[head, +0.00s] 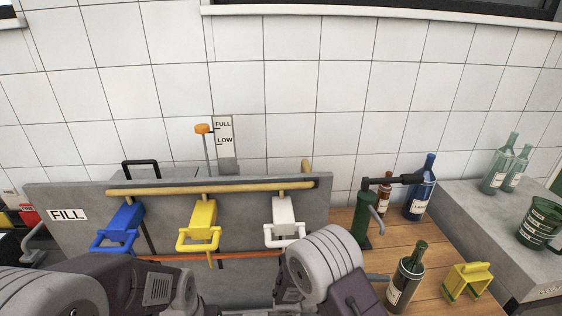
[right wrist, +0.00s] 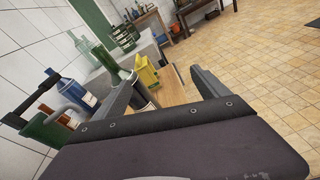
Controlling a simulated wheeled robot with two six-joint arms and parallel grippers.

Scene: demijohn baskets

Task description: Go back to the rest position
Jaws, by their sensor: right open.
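My right gripper (right wrist: 164,74) is open in the right wrist view, its two fingers apart with nothing held between them. Beyond the left finger stands a dark bottle with a pale label, partly hidden; in the head view the dark bottle (head: 405,280) stands upright on the wooden counter. A yellow block-like holder (right wrist: 146,72) is seen past the fingers; it also shows in the head view (head: 467,281). In the head view, grey and dark links of my arms fill the bottom edge, and neither gripper's fingertips can be made out there.
A grey panel marked FILL (head: 90,214) carries blue (head: 120,228), yellow (head: 200,222) and white (head: 284,219) levers. A green corker-like device (head: 362,220) and a blue bottle (head: 419,192) stand on the counter (head: 440,245). Right, a grey ledge (head: 480,200) holds glassware. Tiled floor (right wrist: 265,65) is open.

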